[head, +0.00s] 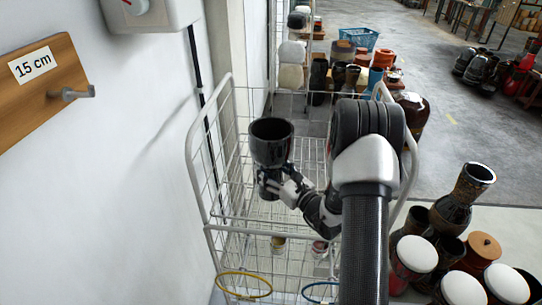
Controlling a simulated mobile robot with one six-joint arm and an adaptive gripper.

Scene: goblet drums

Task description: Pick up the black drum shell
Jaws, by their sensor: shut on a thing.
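The black drum shell (271,145) is a dark goblet shape with a wide open rim at the top. It is upright in the middle of the head view, above the white wire cart. My gripper (279,183) is shut on the lower, narrower part of the black drum shell, reaching in from the right. The fingers hide some of the drum's lower part.
A white wire cart (213,221) stands beneath and around the drum, with a yellow hoop (244,295) at its front. A wooden board with a hook (40,85) is on the left wall. Several drums crowd the lower right, including a dark goblet drum (452,216). More drums stand behind.

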